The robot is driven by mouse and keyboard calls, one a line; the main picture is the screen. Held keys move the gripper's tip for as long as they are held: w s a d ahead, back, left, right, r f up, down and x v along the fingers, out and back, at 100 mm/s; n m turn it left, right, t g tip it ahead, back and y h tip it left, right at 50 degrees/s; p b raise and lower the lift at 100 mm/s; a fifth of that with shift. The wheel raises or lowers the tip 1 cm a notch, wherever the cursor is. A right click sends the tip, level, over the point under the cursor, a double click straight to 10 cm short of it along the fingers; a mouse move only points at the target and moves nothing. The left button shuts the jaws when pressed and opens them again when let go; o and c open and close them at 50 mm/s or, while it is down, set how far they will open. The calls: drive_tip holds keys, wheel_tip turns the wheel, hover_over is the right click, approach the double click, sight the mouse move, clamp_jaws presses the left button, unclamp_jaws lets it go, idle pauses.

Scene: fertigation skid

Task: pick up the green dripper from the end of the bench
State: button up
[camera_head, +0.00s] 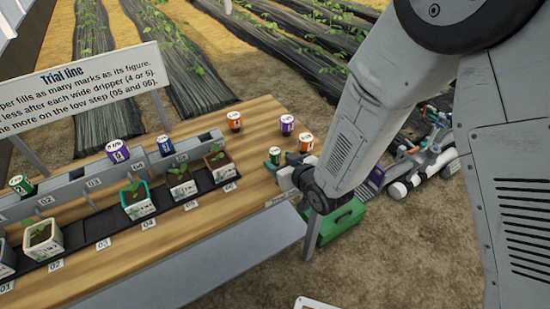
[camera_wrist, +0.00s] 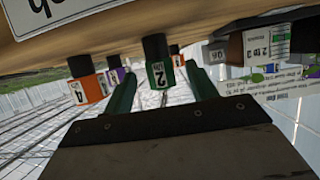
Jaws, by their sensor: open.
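The green dripper (camera_head: 274,155) stands upright near the right end of the wooden bench (camera_head: 255,190). In the wrist view, which is upside down, the green dripper (camera_wrist: 157,68) has a dark base and a white label with a 2. My gripper (camera_head: 291,164) is beside it, at the bench end. In the wrist view my gripper (camera_wrist: 160,72) has its two green fingers open. The dripper appears between the fingertips, with a gap on each side. How far it sits in depth between them is hard to tell.
Close by on the bench stand an orange dripper (camera_head: 306,142), a purple one (camera_head: 287,124) and another orange one (camera_head: 233,121). Potted seedlings (camera_head: 138,202) stand in a row along a grey rail to the left. A green crate (camera_head: 345,219) is below the bench end.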

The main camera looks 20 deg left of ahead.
sight(278, 159)
drive_tip(key=x, duration=0.4)
drive_tip(key=shift+s+d, duration=0.1)
drive_tip(key=c, duration=1)
drive_tip(key=shift+c, duration=0.3)
drive_tip(key=shift+r, duration=0.2)
